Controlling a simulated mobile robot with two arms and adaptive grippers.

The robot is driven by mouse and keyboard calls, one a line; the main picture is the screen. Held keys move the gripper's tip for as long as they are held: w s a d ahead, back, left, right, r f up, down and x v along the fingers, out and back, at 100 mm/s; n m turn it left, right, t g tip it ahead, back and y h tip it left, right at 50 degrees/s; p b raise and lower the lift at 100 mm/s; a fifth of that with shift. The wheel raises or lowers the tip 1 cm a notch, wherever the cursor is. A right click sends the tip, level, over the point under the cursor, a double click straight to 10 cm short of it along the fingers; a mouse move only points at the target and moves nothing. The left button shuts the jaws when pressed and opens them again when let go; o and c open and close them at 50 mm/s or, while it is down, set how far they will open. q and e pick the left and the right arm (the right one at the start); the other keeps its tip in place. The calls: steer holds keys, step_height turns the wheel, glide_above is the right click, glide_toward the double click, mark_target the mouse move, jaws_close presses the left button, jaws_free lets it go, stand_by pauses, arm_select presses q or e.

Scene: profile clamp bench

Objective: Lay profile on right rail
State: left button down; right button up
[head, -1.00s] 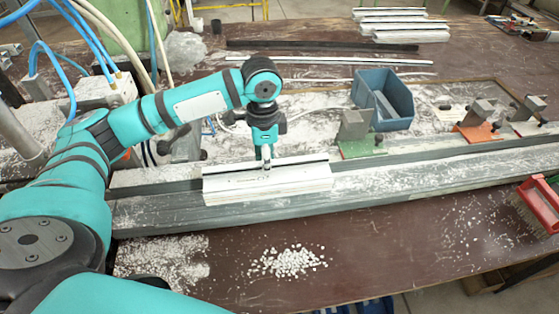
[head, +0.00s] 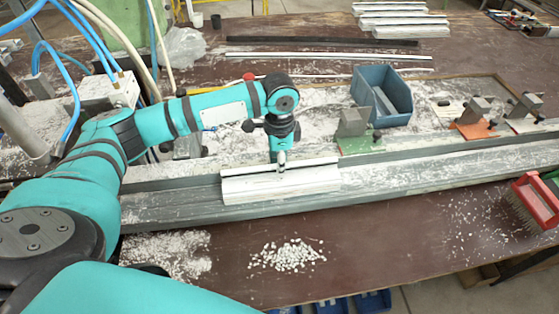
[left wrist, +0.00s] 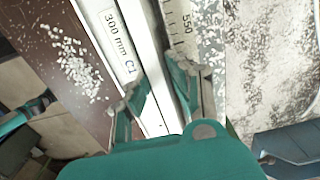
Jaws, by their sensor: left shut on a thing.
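The profile (head: 285,187) is a short white piece along the grey rail (head: 430,172) in the head view. My left gripper (head: 281,160) is above its back edge and shut on it. In the left wrist view, the two fingers (left wrist: 160,88) straddle the profile (left wrist: 138,62), which bears a label reading "300 mm C1". A scale strip marked "550" (left wrist: 186,28) runs beside it. I cannot tell whether the profile touches the rail below. My right gripper is not in view.
A blue bin (head: 400,98) stands behind the rail. A green-based clamp (head: 355,130) and an orange-based clamp (head: 474,118) stand to the right. White chips (head: 287,256) lie in front. A red brush (head: 537,203) is at the right edge. The rail right of the profile is clear.

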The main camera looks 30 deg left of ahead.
arm_select(q)
steer(key=shift+f, duration=0.2)
steer(key=shift+s+f, duration=0.1)
steer(key=shift+f, duration=0.15)
steer(key=c, duration=1.2)
jaws_free()
steer(key=shift+r, duration=0.2)
step_height(320, 180, up, 13)
steer(key=shift+f+b, duration=0.1)
steer(key=shift+b, duration=1)
